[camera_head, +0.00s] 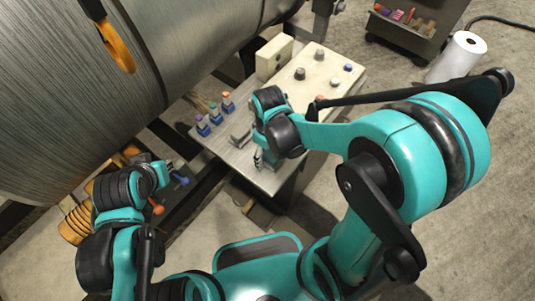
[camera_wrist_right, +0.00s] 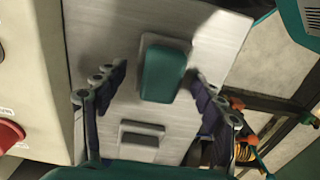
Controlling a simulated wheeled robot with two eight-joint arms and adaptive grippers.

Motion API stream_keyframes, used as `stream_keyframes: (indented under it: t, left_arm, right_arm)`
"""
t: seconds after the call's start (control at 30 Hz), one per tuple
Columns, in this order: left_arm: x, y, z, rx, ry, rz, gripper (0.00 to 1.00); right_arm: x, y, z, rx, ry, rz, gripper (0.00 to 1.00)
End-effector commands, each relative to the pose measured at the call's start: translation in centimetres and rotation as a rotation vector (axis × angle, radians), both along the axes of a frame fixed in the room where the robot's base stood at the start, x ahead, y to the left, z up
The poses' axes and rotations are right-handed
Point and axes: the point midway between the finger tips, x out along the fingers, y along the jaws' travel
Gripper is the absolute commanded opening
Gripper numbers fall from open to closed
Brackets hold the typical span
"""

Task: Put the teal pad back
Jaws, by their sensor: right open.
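The teal pad (camera_wrist_right: 163,73) lies in the right wrist view on a bare metal tabletop (camera_wrist_right: 105,35), with a pale grey rim or base around it. My right gripper (camera_wrist_right: 160,85) is open, with one finger on each side of the pad and visible gaps between. A small grey rectangular block or holder (camera_wrist_right: 142,133) sits nearer on the same top. In the head view my right gripper (camera_head: 262,160) is low over the bench, and the pad cannot be made out behind the arm. My left gripper (camera_head: 172,168) is at the left, its fingers too small to read.
A cream control panel with knobs (camera_head: 320,75) stands at the back of the bench. Small colour-capped bottles (camera_head: 215,114) line its left edge. A large metal drum (camera_head: 120,90) fills the upper left. A white roll (camera_head: 457,57) and a cart (camera_head: 410,30) stand at the upper right.

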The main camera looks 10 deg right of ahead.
Motion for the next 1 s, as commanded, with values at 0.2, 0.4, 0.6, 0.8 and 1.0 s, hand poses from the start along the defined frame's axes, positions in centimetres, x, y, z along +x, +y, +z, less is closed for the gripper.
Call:
stream_keyframes:
  t: [0.2,0.4,0.6,0.8,1.0]
  left_arm:
    - [0.0,0.0,1.7,0.000,0.000,0.000,0.00]
    - [0.0,0.0,3.5,0.000,0.000,0.000,0.00]
    - [0.0,0.0,4.6,0.000,0.000,0.000,0.00]
    - [0.0,0.0,4.8,0.000,0.000,0.000,0.00]
    - [0.0,0.0,4.8,0.000,0.000,0.000,0.00]
  right_arm:
    - [0.0,0.0,3.2,0.000,0.000,0.000,0.70]
    - [0.1,0.0,7.8,0.000,0.000,0.000,0.70]
    - [0.1,0.0,11.1,0.000,0.000,0.000,0.70]
    - [0.0,-0.3,12.7,0.004,-0.021,-0.023,0.70]
    - [-1.4,-2.5,15.0,0.043,-0.195,-0.209,0.70]
